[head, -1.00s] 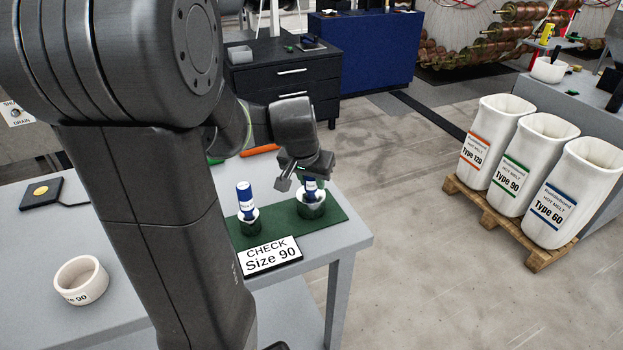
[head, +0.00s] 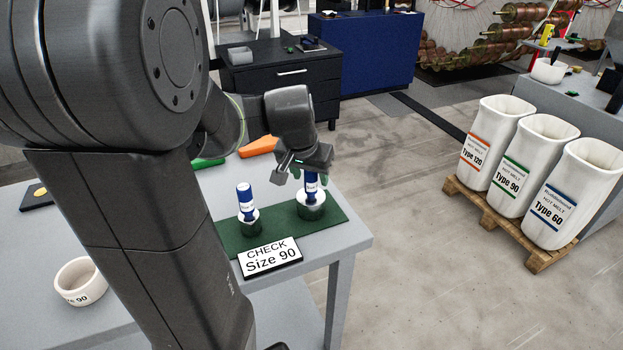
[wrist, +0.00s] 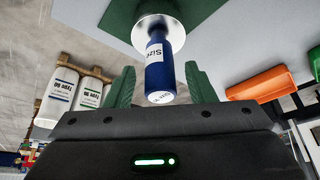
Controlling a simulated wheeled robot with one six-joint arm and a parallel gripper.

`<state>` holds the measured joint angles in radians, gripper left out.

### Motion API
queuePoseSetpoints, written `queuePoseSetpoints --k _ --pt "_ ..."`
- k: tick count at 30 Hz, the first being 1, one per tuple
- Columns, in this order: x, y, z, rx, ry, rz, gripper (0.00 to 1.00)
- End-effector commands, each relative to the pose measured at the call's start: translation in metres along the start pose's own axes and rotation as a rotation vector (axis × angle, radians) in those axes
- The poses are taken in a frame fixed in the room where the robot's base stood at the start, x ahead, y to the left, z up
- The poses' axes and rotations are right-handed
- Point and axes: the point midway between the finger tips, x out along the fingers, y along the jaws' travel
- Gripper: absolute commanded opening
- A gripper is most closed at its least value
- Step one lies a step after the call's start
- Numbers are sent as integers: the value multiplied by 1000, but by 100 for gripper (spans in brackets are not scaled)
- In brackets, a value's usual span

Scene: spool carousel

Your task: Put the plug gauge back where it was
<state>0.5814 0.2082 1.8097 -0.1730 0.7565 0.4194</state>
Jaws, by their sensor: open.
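Two plug gauges with blue handles and steel ends stand upright on a green mat (head: 283,229). The smaller one (head: 244,196) is at the left. The larger one (head: 312,205) is at the right, near the mat's far right corner. My gripper (head: 309,175) is above the larger gauge. In the wrist view, the larger gauge's blue handle (wrist: 159,62), with a white label, lies between the green fingers of my gripper (wrist: 160,75). The fingers are open, with a gap on each side of the handle.
A "CHECK Size 90" sign (head: 270,258) stands at the mat's front edge. A white ring-shaped cup (head: 80,283) sits on the grey table at left. An orange object (head: 258,146) lies behind the mat. Three white hot melt bags stand on a pallet (head: 493,222) beyond open floor.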

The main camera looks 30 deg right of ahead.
Motion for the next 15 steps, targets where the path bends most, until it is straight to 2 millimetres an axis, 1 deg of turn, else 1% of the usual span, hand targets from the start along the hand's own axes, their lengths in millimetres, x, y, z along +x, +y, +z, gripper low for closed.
queuePoseSetpoints --k 1,3,9,12,15 --pt "-13 0 -2 0 6 -2 50" --pt "-28 0 -2 0 7 -2 50" --pt "-67 0 -1 -1 5 -1 50" --pt "-80 0 -1 -1 3 -1 50" --pt "-88 0 -1 -1 3 0 50"
